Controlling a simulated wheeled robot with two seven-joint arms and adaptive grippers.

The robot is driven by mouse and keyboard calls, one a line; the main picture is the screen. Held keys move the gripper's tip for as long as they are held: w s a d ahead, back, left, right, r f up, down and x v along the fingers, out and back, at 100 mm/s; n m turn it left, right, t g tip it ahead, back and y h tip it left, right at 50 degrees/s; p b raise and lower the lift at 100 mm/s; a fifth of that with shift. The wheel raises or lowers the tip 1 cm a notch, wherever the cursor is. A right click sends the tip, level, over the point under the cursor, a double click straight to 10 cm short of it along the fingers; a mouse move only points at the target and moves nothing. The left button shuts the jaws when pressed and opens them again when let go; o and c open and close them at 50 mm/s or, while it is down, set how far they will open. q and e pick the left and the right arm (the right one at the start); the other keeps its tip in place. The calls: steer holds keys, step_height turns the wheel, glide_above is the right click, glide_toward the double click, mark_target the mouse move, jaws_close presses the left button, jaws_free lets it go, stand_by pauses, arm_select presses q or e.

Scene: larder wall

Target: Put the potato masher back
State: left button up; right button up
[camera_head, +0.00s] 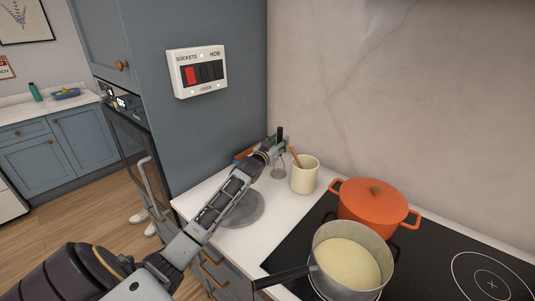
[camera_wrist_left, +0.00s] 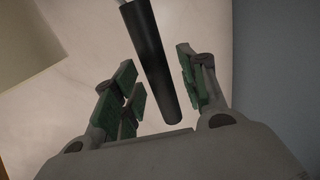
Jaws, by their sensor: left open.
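The potato masher has a dark handle (camera_head: 280,133) and a metal lower end (camera_head: 278,172), upright just left of the cream crock (camera_head: 305,177). My left gripper (camera_head: 274,146) is at the upper part of the masher. In the left wrist view the black handle (camera_wrist_left: 150,65) lies between the open green-padded fingers (camera_wrist_left: 157,88), with visible gaps on both sides. I cannot tell whether the masher's lower end touches the counter. The crock holds a wooden-handled utensil (camera_head: 295,157). My right gripper is not in view.
An orange lidded pot (camera_head: 372,205) and a steel saucepan with pale yellow contents (camera_head: 346,264) stand on the black hob (camera_head: 455,243). A grey round disc (camera_head: 241,210) lies on the white counter under my arm. A blue tall cabinet (camera_head: 212,135) bounds the left.

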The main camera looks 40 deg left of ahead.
arm_select(q)
steer(key=shift+s+d, duration=0.1)
steer(key=shift+s, duration=1)
steer(key=s+d, duration=0.1)
steer(key=s, duration=0.7)
steer(key=shift+s+b, duration=0.35)
steer(key=shift+s, duration=0.05)
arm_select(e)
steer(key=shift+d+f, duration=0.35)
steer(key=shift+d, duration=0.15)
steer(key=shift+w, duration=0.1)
